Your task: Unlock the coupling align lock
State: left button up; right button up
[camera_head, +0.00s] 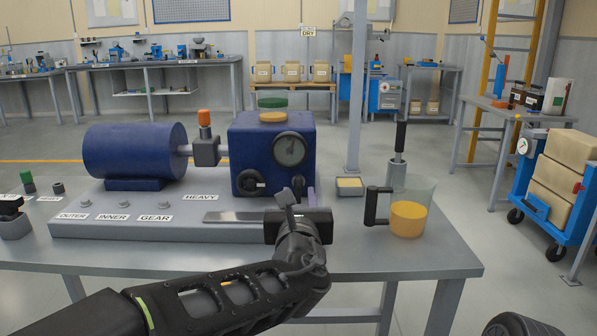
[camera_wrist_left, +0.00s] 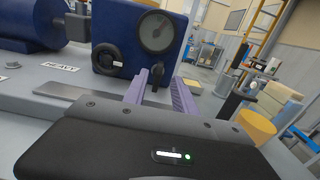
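The blue gearbox (camera_head: 272,150) stands on a grey base plate, with a round dial (camera_head: 290,150) and a black knob (camera_head: 250,182) on its front. A second black knob or lever (camera_wrist_left: 157,76) sits low on its right front. My left gripper (camera_head: 304,190) is in front of this lever; in the left wrist view its purple fingers (camera_wrist_left: 160,82) stand apart, with the lever between or just beyond their tips. Contact cannot be told. An orange-capped grey coupling block (camera_head: 206,150) sits between gearbox and blue motor (camera_head: 135,150). No part is labelled as the align lock. My right gripper is out of view.
Plates reading OUTER, INNER, GEAR and HEAVY mark the base. A flat metal bar (camera_head: 235,216) lies left of my gripper. A clear jug (camera_head: 412,205) with orange contents, a small yellow-topped tray (camera_head: 349,187) and a black-handled tool (camera_head: 398,165) stand to the right.

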aim_at(298, 181)
pick_arm(q)
jog(key=shift+w, duration=0.3)
jog(key=shift+s+r, duration=0.1)
jog(key=shift+w+b, duration=0.4)
jog(key=shift+w, duration=3.55)
jog(key=shift+c, duration=0.3)
grip_shut()
